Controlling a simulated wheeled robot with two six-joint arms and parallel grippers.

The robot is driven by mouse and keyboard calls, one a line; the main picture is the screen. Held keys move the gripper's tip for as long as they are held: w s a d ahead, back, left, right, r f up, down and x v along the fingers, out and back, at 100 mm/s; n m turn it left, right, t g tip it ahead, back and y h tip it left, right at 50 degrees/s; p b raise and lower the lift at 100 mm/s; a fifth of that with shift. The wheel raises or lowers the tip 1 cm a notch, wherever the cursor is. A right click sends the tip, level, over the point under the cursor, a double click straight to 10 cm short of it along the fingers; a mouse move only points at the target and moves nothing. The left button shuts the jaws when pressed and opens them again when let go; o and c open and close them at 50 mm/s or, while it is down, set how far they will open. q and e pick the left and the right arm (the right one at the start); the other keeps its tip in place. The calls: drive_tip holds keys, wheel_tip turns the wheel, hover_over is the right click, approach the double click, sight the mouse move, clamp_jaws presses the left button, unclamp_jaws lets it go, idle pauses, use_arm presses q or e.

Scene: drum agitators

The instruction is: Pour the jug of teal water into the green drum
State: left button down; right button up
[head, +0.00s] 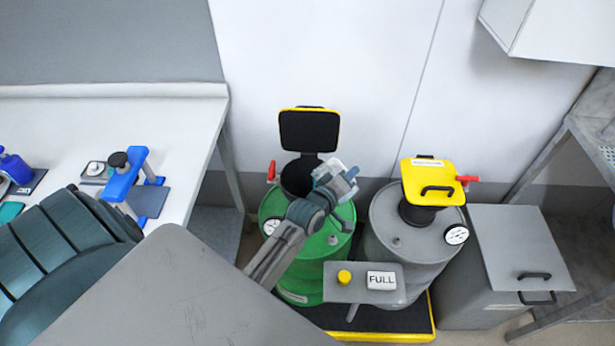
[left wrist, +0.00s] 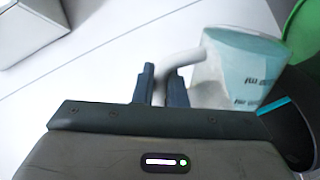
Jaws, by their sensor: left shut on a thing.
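The green drum (head: 291,280) stands on a yellow-edged base, its black funnel (head: 297,178) open under a raised yellow-rimmed lid (head: 309,130). My left gripper (head: 327,196) is above the drum, right of the funnel. In the left wrist view its fingers (left wrist: 161,88) are shut on the jug's pale handle (left wrist: 185,60). The jug (left wrist: 243,62) is translucent and holds teal water. It also shows small in the head view (head: 343,179), partly hidden by the gripper. I cannot tell its exact tilt or whether water flows. My right gripper is not in view.
A grey drum (head: 388,245) with a shut yellow lid (head: 430,182) stands close right. A panel with a yellow button (head: 344,277) and a FULL sign (head: 381,280) is in front. A grey bin (head: 482,290) is further right; a white bench (head: 185,125) with blue items is left.

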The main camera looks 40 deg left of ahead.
sight(334, 160)
use_arm(q)
drive_tip(key=shift+a+r+n, duration=0.1)
drive_tip(key=shift+a+n, duration=0.5)
drive_tip(key=shift+n, duration=0.1)
idle(1.1)
drive_tip(key=shift+w+a+n+h+p, duration=0.15)
drive_tip(key=shift+a+n+h+p, duration=0.15)
drive_tip(key=shift+a, duration=0.5)
drive_tip(key=shift+w+a+n+h+p, duration=0.15)
drive_tip(key=shift+a+n, duration=0.25)
drive_tip(key=shift+a, duration=0.35)
drive_tip(key=shift+w+a+r+n+p, duration=0.1)
drive_tip(key=shift+a+r+n+p, duration=0.35)
drive_tip(key=shift+a+n+p, duration=0.1)
